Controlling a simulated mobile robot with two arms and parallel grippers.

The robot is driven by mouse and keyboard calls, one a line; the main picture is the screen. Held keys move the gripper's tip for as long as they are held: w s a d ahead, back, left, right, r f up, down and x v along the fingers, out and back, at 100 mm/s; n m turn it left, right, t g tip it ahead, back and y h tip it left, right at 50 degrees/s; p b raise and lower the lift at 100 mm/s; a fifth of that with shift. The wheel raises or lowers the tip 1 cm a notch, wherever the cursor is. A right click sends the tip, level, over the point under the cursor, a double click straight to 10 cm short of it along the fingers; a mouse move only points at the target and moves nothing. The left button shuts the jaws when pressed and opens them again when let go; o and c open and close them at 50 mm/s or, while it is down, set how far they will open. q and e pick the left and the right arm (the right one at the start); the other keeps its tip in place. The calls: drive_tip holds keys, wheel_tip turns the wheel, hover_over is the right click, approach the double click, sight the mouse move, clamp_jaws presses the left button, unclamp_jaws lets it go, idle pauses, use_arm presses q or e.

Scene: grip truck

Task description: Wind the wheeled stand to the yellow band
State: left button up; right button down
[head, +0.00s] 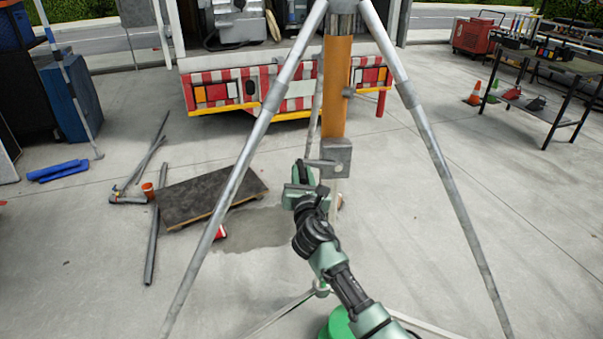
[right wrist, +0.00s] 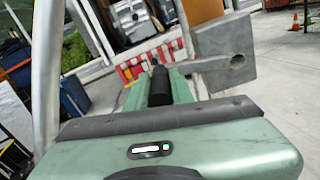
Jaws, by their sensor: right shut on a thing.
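The stand has pale metal legs (head: 436,150) spread wide and an upright orange-yellow column (head: 336,88) in the middle. I cannot tell whether that colour is the yellow band itself. A grey winch block (head: 337,158) sits at the column's lower end, and a short crank arm reaches left from it. My right gripper (head: 304,180) is shut at the end of this crank. In the right wrist view a black grip (right wrist: 161,86) lies between the green fingers, beside the grey block (right wrist: 222,57). The stand's wheels and top are not in view. My left gripper is not in view.
A truck with a red-and-white striped rear (head: 262,88) stands behind. A dark board (head: 212,193) and grey pipes (head: 152,245) lie on the floor to the left. A black workbench (head: 552,85) and cones (head: 475,93) are at the right. The floor right of the stand is clear.

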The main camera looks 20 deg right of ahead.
drive_tip(key=s+d+r+p, duration=0.2)
drive_tip(key=d+r+p, duration=0.65)
drive_tip(key=p, duration=0.25)
drive_tip(key=s+d+f+b, duration=0.2)
drive_tip(key=d+f+b, duration=0.3)
drive_tip(key=d, duration=0.6)
drive_tip(key=shift+d+f, duration=0.15)
drive_tip(key=shift+d, duration=0.2)
drive_tip(key=c, duration=1)
unclamp_jaws()
